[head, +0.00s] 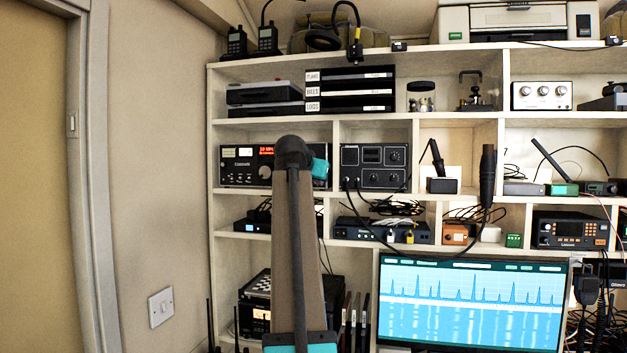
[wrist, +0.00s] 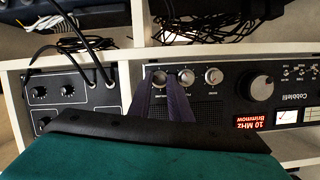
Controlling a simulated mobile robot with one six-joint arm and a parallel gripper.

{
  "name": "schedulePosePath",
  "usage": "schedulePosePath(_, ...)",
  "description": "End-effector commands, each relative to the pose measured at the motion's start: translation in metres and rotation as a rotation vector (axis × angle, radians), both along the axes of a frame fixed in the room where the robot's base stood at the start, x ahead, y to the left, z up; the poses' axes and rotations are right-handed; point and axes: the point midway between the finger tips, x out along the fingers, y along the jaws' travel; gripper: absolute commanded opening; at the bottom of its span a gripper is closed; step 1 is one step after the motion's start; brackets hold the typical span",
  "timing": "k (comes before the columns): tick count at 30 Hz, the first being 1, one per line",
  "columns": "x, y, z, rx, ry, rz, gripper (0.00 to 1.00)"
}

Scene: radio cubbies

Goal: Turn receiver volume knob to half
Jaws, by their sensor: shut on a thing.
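The receiver (head: 239,177) is a black radio with a lit red display in the upper left cubby. In the wrist view the receiver (wrist: 232,105) appears upside down, with one large dial and a row of small silver knobs. My gripper (wrist: 162,84) is at the left end of that row, its two dark fingers on either side of the leftmost small knob, which I take as the volume knob (wrist: 158,76). The fingers are shut on it. Its pointer and scale are too small to read. In the head view my arm hides the gripper and these knobs.
A black unit with two cables (head: 373,167) fills the cubby to the right, behind a white divider (head: 335,150). It also shows at left in the wrist view (wrist: 65,92). Cables and small devices fill the shelf below. A lit monitor (head: 470,303) stands lower right.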

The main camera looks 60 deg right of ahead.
Motion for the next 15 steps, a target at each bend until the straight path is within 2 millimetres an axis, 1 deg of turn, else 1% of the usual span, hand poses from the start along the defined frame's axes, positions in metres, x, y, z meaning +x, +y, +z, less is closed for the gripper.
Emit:
schedulePosePath(1, -0.0020, -0.0025, 0.0037, -0.010, 0.000, -0.004, 0.00)
schedulePosePath(3, -0.0020, -0.0025, 0.0037, -0.010, 0.000, -0.004, 0.00)
schedulePosePath(4, -0.0020, -0.0025, 0.0037, -0.010, 0.000, -0.004, 0.19)
schedulePosePath(5, -0.0020, -0.0025, 0.0037, -0.011, 0.000, -0.005, 0.24)
schedulePosePath(15, -0.0007, -0.0002, 0.0015, -0.004, 0.001, -0.001, 0.25)
